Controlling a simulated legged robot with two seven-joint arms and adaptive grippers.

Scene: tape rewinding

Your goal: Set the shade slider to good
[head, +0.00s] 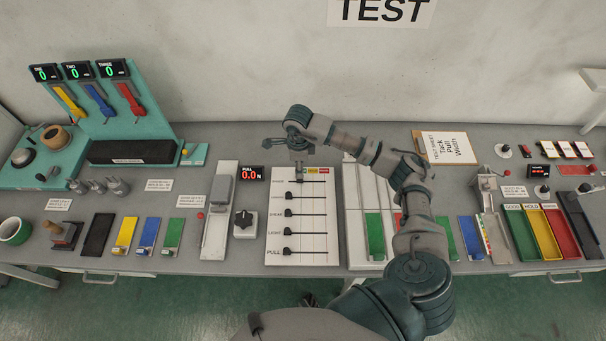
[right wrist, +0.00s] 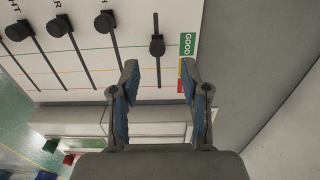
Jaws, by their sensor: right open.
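The white slider panel (head: 310,225) lies on the bench with several black sliders. Its uppermost slider is largely covered by my right gripper (head: 298,167) in the head view. In the right wrist view that slider's knob (right wrist: 157,46) stands level with the green line and the green GOOD label (right wrist: 187,43). I cannot read this slider's own name. My right gripper (right wrist: 159,68) is open and empty. Its fingertips straddle the slot just short of the knob, apart from it. My left gripper is out of view.
The other slider knobs (head: 288,212) sit left of the green column. A black rotary switch (head: 244,219) and a red readout (head: 250,172) stand left of the panel. White trays with green strips (head: 375,235) lie to the right, partly under my arm. The wall rises behind.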

